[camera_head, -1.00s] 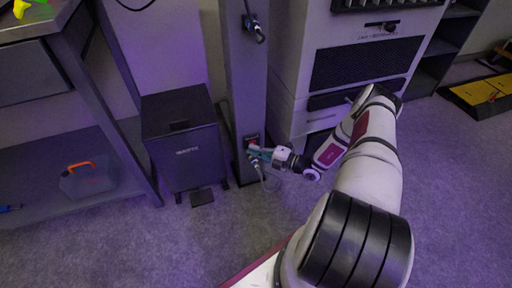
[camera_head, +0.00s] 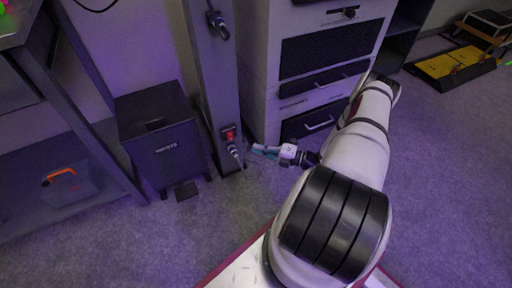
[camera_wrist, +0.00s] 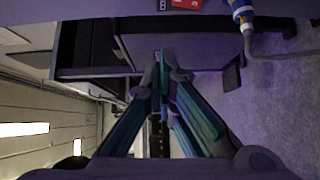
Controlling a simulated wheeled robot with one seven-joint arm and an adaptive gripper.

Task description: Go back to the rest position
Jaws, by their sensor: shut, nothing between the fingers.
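My gripper (camera_head: 258,150) is in front of the grey truss post, just right of a red switch box (camera_head: 229,135) low on the post. A cable plug (camera_head: 235,154) sits below the red box, with its cable hanging down. My gripper is apart from the plug. In the wrist view my gripper's teal fingers (camera_wrist: 163,62) are closed together with nothing between them. The wrist view also shows the red box (camera_wrist: 186,3) at the top edge and the plug (camera_wrist: 243,14) with its grey cable at the upper right.
The grey post (camera_head: 213,85) stands between a black lidded bin (camera_head: 160,135) and a white cabinet (camera_head: 258,75). A shelf with an orange-handled case (camera_head: 68,185) is at the left. A yellow-and-black platform (camera_head: 455,64) lies at the far right. Open carpet lies between.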

